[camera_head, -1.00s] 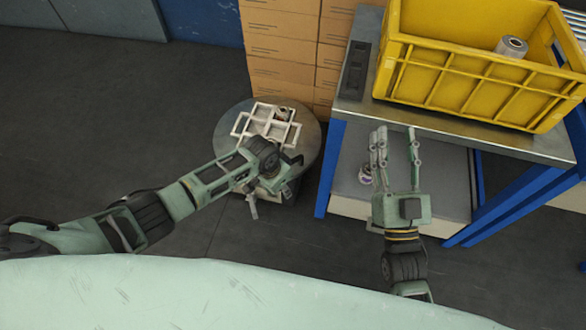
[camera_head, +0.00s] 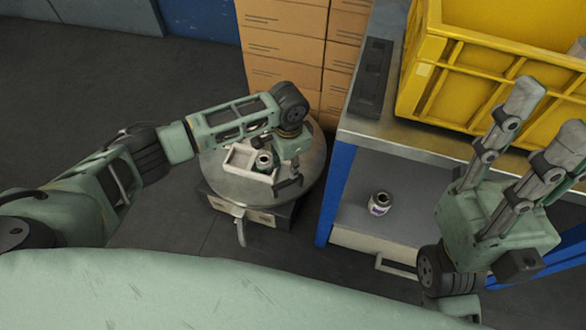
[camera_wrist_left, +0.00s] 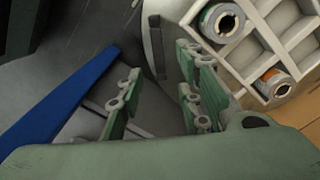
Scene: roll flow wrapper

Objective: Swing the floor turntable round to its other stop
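The floor turntable (camera_head: 312,170) is a round grey metal disc on a low dark base, left of the workbench. On it sits a white compartment tray (camera_head: 238,157), partly hidden by my left arm, with a roll (camera_head: 264,161) in it. A pale lever-like part (camera_head: 240,228) hangs at the base's front. My left gripper (camera_head: 288,186) points down over the disc's front right part. In the left wrist view its fingers (camera_wrist_left: 158,92) are apart with nothing between them; the disc's edge (camera_wrist_left: 155,45) shows just beyond. Contact cannot be told. My right gripper (camera_head: 545,125) is open and empty before the bench.
The workbench (camera_head: 385,140) holds a yellow crate (camera_head: 470,92) and a dark strip (camera_head: 371,75). Its blue leg (camera_head: 337,190) stands close right of the disc. A small roll (camera_head: 380,204) is on the lower shelf. Cardboard boxes (camera_head: 285,45) stand behind the disc. Floor at left is clear.

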